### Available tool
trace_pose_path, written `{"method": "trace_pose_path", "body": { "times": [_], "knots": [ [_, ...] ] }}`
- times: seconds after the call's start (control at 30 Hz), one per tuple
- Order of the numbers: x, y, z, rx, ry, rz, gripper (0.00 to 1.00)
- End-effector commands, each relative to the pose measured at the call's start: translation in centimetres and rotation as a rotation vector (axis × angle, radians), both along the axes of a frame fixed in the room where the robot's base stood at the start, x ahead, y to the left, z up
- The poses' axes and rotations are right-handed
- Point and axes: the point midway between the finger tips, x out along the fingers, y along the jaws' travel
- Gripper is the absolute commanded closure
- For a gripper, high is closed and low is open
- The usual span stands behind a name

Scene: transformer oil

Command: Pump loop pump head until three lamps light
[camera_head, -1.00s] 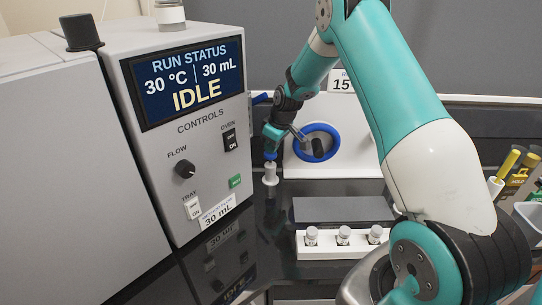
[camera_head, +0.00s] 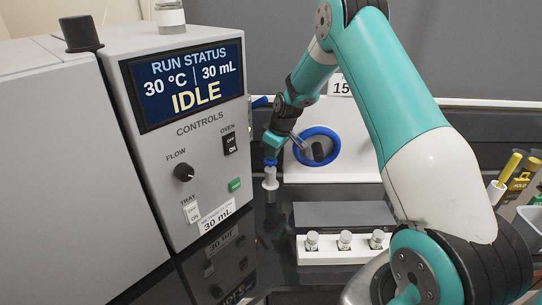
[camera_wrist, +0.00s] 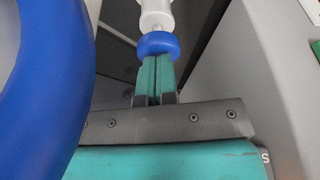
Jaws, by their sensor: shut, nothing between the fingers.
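The pump head appears to be a small white body (camera_head: 270,178) with a blue collar (camera_head: 271,162), low beside the grey control unit. In the wrist view the blue collar (camera_wrist: 158,44) sits directly beyond my fingertips, with the white body (camera_wrist: 156,15) past it. My gripper (camera_head: 271,153) points down at the collar from above. In the wrist view its teal fingers (camera_wrist: 157,64) are shut together with nothing between them. They meet the collar's edge in the picture; I cannot tell whether they touch. I cannot make out any three lamps.
The grey control unit (camera_head: 215,185) stands close left of my gripper; its screen reads IDLE, 30 °C, 30 mL. A blue ring (camera_head: 336,145) is close right on a white panel. A white rack (camera_head: 322,256) with three vials and a grey slab (camera_head: 345,214) lie nearer.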

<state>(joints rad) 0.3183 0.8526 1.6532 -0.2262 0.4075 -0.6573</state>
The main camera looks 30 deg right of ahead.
Motion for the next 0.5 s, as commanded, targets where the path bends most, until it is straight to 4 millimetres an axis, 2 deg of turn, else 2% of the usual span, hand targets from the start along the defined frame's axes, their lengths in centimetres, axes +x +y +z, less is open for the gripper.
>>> {"method": "trace_pose_path", "body": {
  "times": [0.3,0.5],
  "knots": [
    [-0.03,0.02,-0.09,0.000,0.001,0.000,1.00],
    [-0.03,0.01,0.60,0.000,0.001,0.000,1.00]
  ]
}}
